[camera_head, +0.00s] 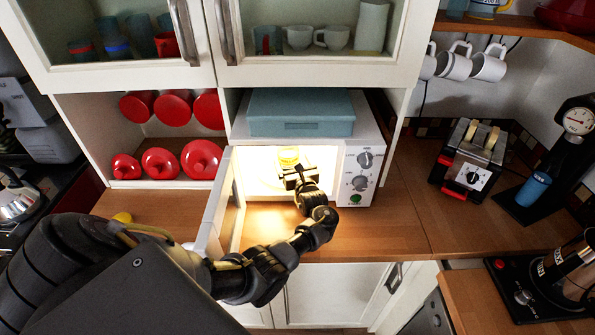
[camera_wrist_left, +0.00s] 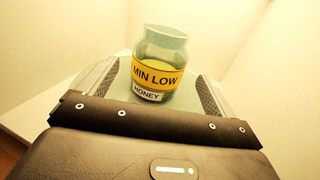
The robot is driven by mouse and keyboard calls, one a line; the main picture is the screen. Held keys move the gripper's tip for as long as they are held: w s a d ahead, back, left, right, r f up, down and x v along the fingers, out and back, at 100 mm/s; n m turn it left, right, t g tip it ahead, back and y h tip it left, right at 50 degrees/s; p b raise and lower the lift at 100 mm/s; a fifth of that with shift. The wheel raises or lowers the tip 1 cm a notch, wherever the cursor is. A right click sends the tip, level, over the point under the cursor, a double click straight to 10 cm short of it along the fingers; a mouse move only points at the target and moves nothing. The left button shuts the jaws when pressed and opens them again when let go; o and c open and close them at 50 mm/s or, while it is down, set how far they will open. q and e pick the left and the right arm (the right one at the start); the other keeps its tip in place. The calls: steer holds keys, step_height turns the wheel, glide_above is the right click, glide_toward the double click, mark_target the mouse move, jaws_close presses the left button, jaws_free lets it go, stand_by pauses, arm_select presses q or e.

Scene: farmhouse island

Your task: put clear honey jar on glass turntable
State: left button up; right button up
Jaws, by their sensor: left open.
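The clear honey jar (camera_wrist_left: 160,50) has a yellow label reading "MIN LOW" and "HONEY". It stands upright inside the lit, open microwave (camera_head: 365,135). In the head view the jar (camera_head: 289,156) shows just beyond my left gripper (camera_head: 296,176). In the wrist view my left gripper (camera_wrist_left: 158,78) is open, with one finger on each side of the jar and gaps visible. The pale greenish glass turntable (camera_wrist_left: 122,84) shows under and around the jar. My right gripper is not in view.
The microwave door (camera_head: 213,205) stands open to the left of my forearm. A blue-green box (camera_head: 302,112) lies on top of the microwave. A toaster (camera_head: 468,157) stands to the right. The wooden counter (camera_head: 385,225) in front is mostly clear.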

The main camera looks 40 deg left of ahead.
arm_select(q)
steer(key=v, duration=0.6)
steer(key=shift+s+d+p, duration=0.1)
steer(key=shift+p, duration=0.2)
